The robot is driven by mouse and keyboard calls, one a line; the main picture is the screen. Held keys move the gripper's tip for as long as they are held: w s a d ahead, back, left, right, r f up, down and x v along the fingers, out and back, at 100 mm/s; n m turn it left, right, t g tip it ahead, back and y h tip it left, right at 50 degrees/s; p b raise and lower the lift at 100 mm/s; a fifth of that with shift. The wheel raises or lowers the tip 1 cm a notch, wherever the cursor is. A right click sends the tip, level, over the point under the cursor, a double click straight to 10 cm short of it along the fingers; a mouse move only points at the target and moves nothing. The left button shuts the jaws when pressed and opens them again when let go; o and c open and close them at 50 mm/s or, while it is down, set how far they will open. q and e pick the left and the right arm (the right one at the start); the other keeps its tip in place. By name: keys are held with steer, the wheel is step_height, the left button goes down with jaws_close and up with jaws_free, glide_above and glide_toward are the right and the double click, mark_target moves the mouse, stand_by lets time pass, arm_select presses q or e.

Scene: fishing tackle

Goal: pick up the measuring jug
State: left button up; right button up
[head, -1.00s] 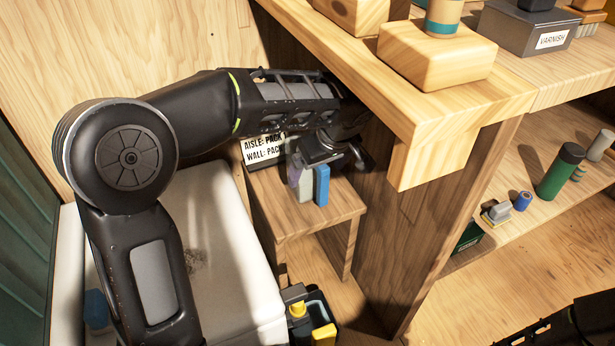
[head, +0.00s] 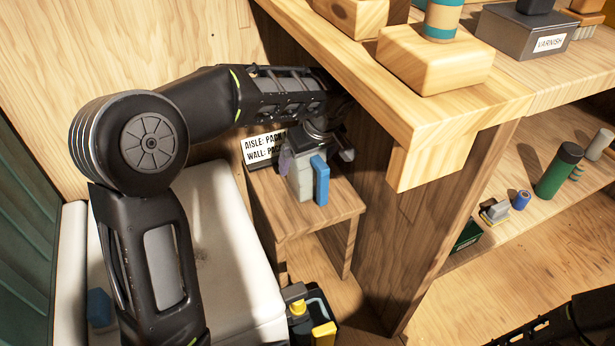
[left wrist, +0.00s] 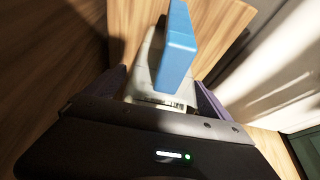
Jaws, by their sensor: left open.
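The measuring jug (head: 302,186) has a pale grey body and a blue handle (head: 321,181). It stands upright on a small wooden stand beside the bench leg. My left gripper (head: 316,156) is open and comes down over the jug from above. In the left wrist view, the jug (left wrist: 151,55) lies between the two spread purple-grey fingers of my left gripper (left wrist: 160,92), with its blue handle (left wrist: 178,45) pointing up the picture. I cannot tell whether either finger touches it. Only a dark part of my right arm shows at the lower right.
The wooden stand (head: 290,219) is close to the thick bench leg (head: 415,240). The bench top (head: 480,97) overhangs on the right. A white box-like container (head: 225,255) stands at left, and a dark caddy with yellow items (head: 312,318) is below. A sign (head: 262,147) is behind.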

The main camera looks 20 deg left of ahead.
arm_select(q)
steer(key=shift+c, duration=0.3)
jaws_close()
stand_by(0.8)
